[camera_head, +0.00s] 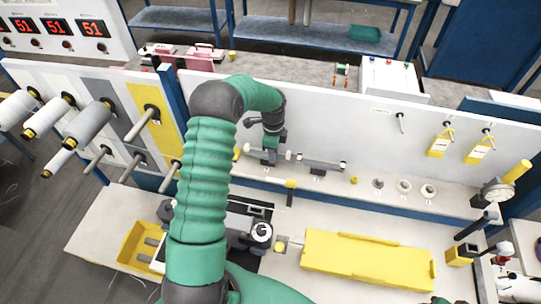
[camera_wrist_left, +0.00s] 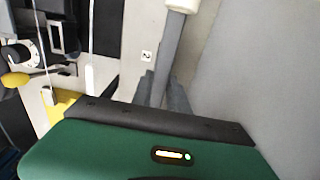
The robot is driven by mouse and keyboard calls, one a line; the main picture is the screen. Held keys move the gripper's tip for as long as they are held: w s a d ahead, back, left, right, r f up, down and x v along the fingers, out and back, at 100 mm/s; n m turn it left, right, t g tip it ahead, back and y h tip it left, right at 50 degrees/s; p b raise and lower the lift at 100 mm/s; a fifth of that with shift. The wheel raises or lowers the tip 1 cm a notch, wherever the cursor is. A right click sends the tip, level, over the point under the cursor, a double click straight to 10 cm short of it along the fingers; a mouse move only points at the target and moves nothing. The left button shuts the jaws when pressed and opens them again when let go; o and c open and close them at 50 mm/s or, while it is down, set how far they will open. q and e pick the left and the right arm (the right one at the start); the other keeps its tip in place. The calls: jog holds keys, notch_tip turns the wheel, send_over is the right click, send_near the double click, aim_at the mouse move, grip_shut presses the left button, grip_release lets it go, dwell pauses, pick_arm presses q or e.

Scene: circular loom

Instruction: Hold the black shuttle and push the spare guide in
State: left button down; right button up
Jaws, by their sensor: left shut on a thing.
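My left gripper (camera_head: 268,155) points down beside the white back panel in the head view. In the left wrist view its dark fingers (camera_wrist_left: 162,92) are shut on a grey bar (camera_wrist_left: 168,55) with a white end. I cannot tell whether this bar is the spare guide. A black assembly with a round knob (camera_head: 261,232) lies on the bench below, partly behind my green arm. It also shows at the left of the left wrist view (camera_wrist_left: 20,52). I cannot make out for sure which part is the black shuttle. My right gripper is not in view.
A grey tool (camera_head: 320,163) rests on a stand right of the gripper. A yellow block (camera_head: 365,260) lies at the front of the bench, and a yellow tray (camera_head: 140,245) at the left. Small round parts (camera_head: 403,186) stand at right.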

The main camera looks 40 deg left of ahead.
pick_arm(q)
jog(key=shift+s+a+f, duration=0.1)
jog(key=shift+s+a, duration=0.2)
jog(key=shift+a, duration=0.4)
jog(key=shift+w+d, duration=0.15)
jog(key=shift+d, duration=0.15)
jog(key=shift+r, duration=0.2)
jog(key=shift+a+r+p, duration=0.3)
jog(key=shift+r+p, duration=0.15)
jog(key=shift+p, duration=0.2)
notch_tip(320, 180, up, 5)
jog(key=p, duration=0.4)
jog(key=shift+d, duration=0.1)
jog(key=shift+r, duration=0.15)
jog(key=shift+f, duration=0.25)
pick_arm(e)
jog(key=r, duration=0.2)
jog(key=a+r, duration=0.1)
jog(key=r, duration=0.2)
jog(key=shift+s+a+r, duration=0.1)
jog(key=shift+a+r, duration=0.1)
